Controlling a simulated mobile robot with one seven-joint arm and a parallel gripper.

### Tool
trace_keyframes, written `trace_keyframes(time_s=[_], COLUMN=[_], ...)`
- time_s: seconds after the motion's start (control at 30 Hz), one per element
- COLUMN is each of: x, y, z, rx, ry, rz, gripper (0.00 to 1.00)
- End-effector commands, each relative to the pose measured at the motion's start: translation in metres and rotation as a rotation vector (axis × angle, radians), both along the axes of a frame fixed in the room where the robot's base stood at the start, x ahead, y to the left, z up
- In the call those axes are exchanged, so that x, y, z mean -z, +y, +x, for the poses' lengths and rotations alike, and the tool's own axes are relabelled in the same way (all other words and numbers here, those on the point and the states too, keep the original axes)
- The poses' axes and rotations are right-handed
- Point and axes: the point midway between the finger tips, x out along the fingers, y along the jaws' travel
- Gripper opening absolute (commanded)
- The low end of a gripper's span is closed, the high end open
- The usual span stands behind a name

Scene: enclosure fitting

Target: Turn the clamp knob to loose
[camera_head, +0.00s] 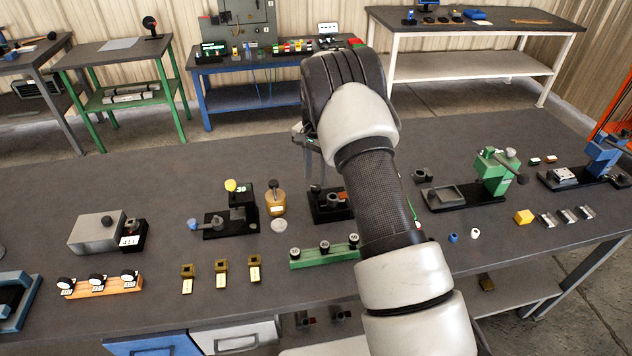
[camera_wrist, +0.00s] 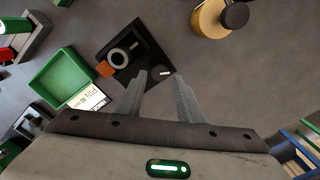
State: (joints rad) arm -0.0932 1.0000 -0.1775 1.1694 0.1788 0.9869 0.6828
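A black fixture plate (camera_wrist: 128,50) lies on the bench in the wrist view. It carries a grey ring (camera_wrist: 118,58), an orange block (camera_wrist: 104,69) and a small dark round knob with a white mark (camera_wrist: 160,72), which looks like the clamp knob. My gripper (camera_wrist: 160,75) is open and empty. Its two fingers appear on either side of the knob in the picture; I cannot tell how high above it they are. In the head view the fixture (camera_head: 322,205) is partly hidden by my arm, and my gripper (camera_head: 305,141) shows only in part.
An amber pot with a black knob (camera_wrist: 211,20) stands beside the fixture. A green tray (camera_wrist: 65,82) with a label card lies on its other side. A green-and-black press (camera_head: 490,175) stands to the right. A green strip with several dials (camera_head: 325,253) lies in front.

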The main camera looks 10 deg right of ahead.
Motion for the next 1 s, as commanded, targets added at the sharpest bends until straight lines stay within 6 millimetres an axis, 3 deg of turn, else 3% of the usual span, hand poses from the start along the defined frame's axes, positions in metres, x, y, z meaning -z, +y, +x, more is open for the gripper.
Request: trace_keyframes(time_s=[0.23, 0.6, 0.8, 1.0], x=[0.031, 0.038, 0.037, 0.038], y=[0.000, 0.000, 0.000, 0.000], z=[0.000, 0.000, 0.000, 0.000], rx=[0.000, 0.000, 0.000, -0.011], ry=[0.000, 0.000, 0.000, 0.000], rz=[0.000, 0.000, 0.000, 0.000], gripper=[0.33, 0.33, 0.03, 0.03])
